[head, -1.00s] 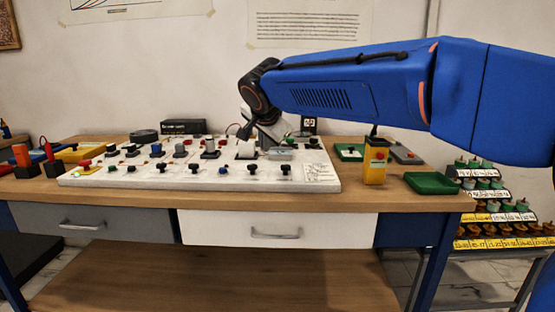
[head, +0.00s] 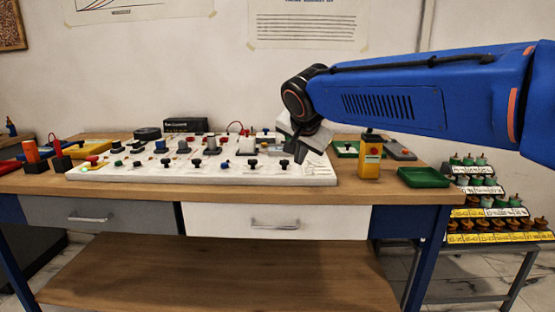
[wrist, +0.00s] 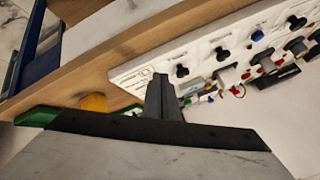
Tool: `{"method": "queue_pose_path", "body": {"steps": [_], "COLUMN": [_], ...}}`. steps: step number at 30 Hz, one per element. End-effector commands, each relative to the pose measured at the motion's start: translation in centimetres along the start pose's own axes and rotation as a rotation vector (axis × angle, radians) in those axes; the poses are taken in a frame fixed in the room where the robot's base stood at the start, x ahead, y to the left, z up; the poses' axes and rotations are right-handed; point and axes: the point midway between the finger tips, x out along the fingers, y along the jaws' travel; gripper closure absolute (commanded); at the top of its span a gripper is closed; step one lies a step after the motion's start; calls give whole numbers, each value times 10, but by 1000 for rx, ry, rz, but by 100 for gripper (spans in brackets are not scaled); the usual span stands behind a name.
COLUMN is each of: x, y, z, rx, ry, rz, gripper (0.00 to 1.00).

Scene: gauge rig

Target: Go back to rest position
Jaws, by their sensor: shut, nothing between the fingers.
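My gripper (head: 300,152) is at the end of my blue arm, over the right end of the white control panel (head: 230,176) on the workbench. In the wrist view my gripper (wrist: 161,88) shows its fingers together with nothing between them. The panel (wrist: 140,67) lies beyond the fingers, with black knobs, a blue knob and small coloured parts on it. Whether the fingertips touch the panel cannot be told. My wrist hides part of the panel's right side in the head view.
A green tray (head: 424,177) is at the bench's right end. A rack of labelled parts (head: 488,210) stands right of the bench. The wall (head: 232,62) is behind.

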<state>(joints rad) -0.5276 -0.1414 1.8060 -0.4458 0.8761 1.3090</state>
Motion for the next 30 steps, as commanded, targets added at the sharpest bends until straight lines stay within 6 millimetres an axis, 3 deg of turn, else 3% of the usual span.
{"method": "queue_pose_path", "body": {"steps": [7, 14, 18, 24, 30], "x": [-18, -37, -46, -56, -58], "y": [108, 216, 276, 350, 398], "z": [7, 41, 74, 129, 179], "rx": [-123, -267, -352, -466, -557], "ry": [-47, -118, -166, -231, -279], "rz": [66, 112, 125, 124, 107], "gripper": [100, 100, 100, 100, 100]}}
